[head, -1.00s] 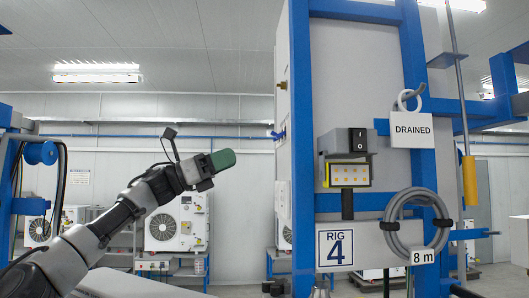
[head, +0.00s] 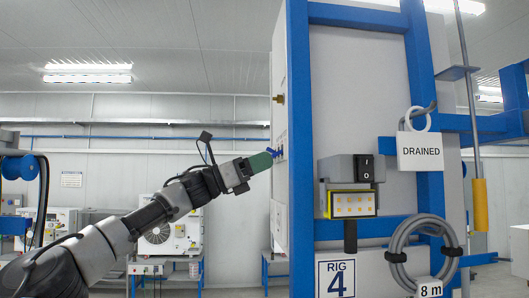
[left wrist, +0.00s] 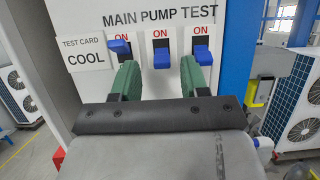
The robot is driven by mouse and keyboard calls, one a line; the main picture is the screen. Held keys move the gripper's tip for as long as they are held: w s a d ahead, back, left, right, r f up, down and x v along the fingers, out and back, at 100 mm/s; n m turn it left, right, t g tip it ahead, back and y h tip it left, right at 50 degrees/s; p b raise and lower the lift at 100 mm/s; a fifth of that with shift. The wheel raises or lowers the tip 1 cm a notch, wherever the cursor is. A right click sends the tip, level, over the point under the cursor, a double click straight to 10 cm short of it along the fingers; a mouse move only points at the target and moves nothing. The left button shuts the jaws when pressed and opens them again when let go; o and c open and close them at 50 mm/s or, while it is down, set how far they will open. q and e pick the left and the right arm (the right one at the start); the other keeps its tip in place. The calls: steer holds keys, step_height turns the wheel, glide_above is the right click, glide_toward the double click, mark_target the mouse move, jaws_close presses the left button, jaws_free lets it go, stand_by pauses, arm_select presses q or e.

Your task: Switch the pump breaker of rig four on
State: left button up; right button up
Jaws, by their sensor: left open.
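Rig four's blue frame (head: 301,150) bears a RIG 4 sign (head: 335,276). In the left wrist view, its white panel (left wrist: 85,25) reads MAIN PUMP TEST and holds three blue levers marked ON. The left lever (left wrist: 120,47) sits higher than the middle lever (left wrist: 161,58) and right lever (left wrist: 201,54), which show dark slots above them. My left gripper (head: 268,158) is close to the panel's edge in the head view. Its green fingers (left wrist: 160,80) are open, either side of the middle lever; contact cannot be told. My right gripper is not in view.
A TEST CARD COOL label (left wrist: 83,54) is left of the levers. White fan units (left wrist: 296,105) stand behind.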

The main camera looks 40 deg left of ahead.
arm_select(q)
steer(key=shift+w+d+r, duration=0.15)
steer(key=shift+d+r, duration=0.05)
steer(key=shift+d, duration=0.05)
steer(key=shift+c, duration=0.3)
jaws_close()
